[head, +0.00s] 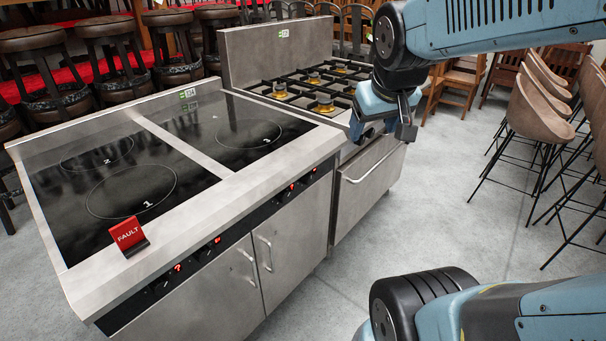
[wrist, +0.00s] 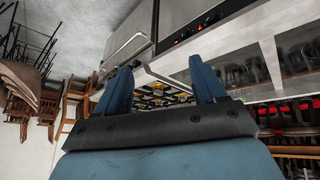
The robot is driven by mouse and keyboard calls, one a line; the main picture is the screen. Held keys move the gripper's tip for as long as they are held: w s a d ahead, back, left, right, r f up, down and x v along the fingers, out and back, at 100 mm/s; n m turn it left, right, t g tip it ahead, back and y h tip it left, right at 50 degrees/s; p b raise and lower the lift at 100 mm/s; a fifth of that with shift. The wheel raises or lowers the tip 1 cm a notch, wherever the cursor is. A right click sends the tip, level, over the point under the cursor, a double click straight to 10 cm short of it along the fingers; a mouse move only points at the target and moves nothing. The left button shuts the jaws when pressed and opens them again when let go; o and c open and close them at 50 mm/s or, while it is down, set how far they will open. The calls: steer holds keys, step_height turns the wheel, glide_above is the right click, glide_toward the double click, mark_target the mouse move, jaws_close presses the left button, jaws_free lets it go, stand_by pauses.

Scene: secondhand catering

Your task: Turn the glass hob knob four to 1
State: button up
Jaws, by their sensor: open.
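The glass hob (head: 190,190) is a steel unit with black glass at the left of the head view. Its dark front control strip (head: 250,212) carries small dark knobs and red lit displays; a display at the right end (head: 314,171) is closest to my gripper. The knobs' numbers and settings are too small to read. The strip also shows at the top of the wrist view (wrist: 200,27). My gripper (head: 381,130) is open and empty, above and to the right of the strip, apart from it. Its two blue fingers (wrist: 163,72) stand wide apart in the wrist view.
A red FAULT sign (head: 129,235) stands on the hob's front left rim. A gas range (head: 310,85) with a steel oven handle (head: 370,168) adjoins the hob on the right. Bar stools (head: 535,125) stand at far right. The floor (head: 400,225) before the units is clear.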

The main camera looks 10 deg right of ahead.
steer(key=w+d+f+n+t, duration=0.15)
steer(key=w+d+f, duration=0.25)
steer(key=w+f, duration=0.4)
steer(key=w+d+f+n, duration=0.2)
steer(key=w+d+f, duration=0.2)
steer(key=w+f, duration=0.45)
steer(key=t+y, duration=0.8)
steer(key=y, duration=0.3)
glide_toward(311, 181)
steer(key=shift+g, duration=0.25)
steer(key=x, duration=0.8)
steer(key=shift+w+a+r, duration=0.2)
steer(key=shift+w+a, duration=0.05)
steer(key=shift+w, duration=0.1)
steer(key=shift+c, duration=0.4)
